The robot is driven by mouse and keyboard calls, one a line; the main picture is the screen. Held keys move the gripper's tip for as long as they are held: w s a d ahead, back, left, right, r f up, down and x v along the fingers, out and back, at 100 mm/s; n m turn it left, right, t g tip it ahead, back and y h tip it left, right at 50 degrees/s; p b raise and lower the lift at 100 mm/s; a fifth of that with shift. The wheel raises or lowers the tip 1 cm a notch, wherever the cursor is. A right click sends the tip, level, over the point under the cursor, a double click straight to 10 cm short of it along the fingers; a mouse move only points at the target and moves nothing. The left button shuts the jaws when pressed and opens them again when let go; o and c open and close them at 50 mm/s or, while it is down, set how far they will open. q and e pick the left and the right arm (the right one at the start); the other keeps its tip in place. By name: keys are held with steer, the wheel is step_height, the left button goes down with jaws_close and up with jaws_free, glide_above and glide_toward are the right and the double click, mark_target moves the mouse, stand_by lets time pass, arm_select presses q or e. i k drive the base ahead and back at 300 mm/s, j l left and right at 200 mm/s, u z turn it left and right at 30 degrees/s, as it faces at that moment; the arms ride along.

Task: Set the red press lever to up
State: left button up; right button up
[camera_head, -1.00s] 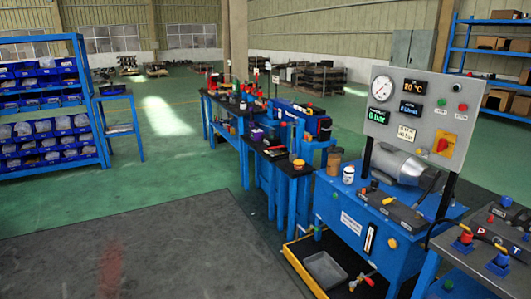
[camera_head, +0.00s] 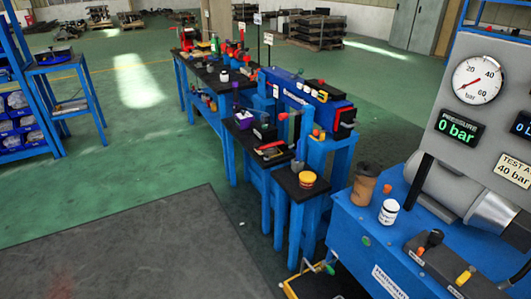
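I cannot tell for sure which part is the red press lever. A blue machine (camera_head: 305,97) stands on the blue benches in the middle. Neither of my grippers is in view.
A hydraulic test bench with a pressure gauge (camera_head: 478,80) fills the right, with a brown cup (camera_head: 364,186) and white jar (camera_head: 389,211) on it. A blue side table (camera_head: 66,65) stands at left. The green floor (camera_head: 150,150) and dark mat (camera_head: 140,250) are clear.

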mark_target(270, 146)
steer(key=i+j+z, duration=0.4)
steer(key=i+j, duration=0.2)
steer(key=i, duration=0.35)
steer(key=i+j+z, duration=0.35)
steer(key=i+j, duration=0.5)
steer(key=i, duration=0.05)
